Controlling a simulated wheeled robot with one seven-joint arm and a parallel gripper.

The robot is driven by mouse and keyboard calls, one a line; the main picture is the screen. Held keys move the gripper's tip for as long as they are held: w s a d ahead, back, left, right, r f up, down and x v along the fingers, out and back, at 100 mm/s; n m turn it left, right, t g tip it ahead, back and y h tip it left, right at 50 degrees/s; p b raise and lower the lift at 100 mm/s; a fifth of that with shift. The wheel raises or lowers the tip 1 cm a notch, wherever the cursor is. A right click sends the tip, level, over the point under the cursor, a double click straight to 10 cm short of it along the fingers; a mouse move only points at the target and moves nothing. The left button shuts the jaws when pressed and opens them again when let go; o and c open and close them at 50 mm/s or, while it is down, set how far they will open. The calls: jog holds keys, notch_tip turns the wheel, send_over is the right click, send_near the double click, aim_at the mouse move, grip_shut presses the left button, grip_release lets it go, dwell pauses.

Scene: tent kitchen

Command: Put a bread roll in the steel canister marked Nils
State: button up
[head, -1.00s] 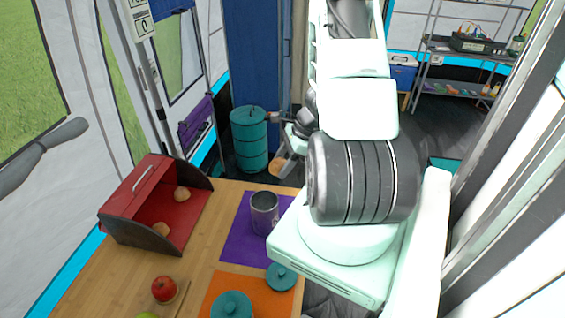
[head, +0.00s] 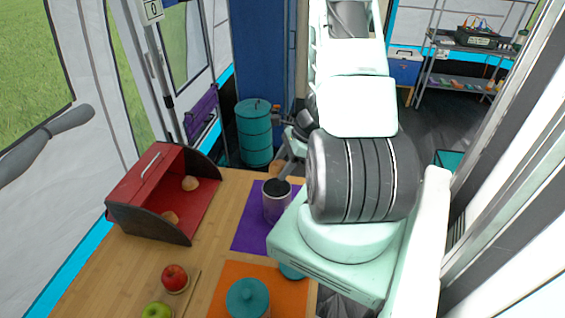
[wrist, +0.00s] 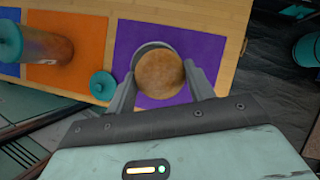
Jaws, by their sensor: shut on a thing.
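My gripper (wrist: 161,72) is shut on a round brown bread roll (wrist: 160,74) in the wrist view. The roll is between the two grey fingers, over the purple mat. A steel canister (head: 277,204) stands upright and open on the purple mat in the head view; I cannot read its marking. In the wrist view a bit of the canister's rim (wrist: 146,47) shows behind the roll, which hides most of it. I cannot tell how high the roll is above it. My arm hides most of the gripper in the head view. Two rolls (head: 190,183) are in the red bread box (head: 135,185).
A teal-lidded pot (head: 248,298) stands on the orange mat (head: 222,290). A loose teal lid (wrist: 103,86) lies beside the purple mat (wrist: 205,44). Bare wood lies between box and mats.

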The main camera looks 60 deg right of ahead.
jog(key=shift+f, duration=0.25)
jog(key=o, duration=1)
jog(key=shift+r, duration=0.1)
jog(key=v, duration=1.7)
jog(key=shift+s+d, duration=0.1)
jog(key=shift+s, duration=0.05)
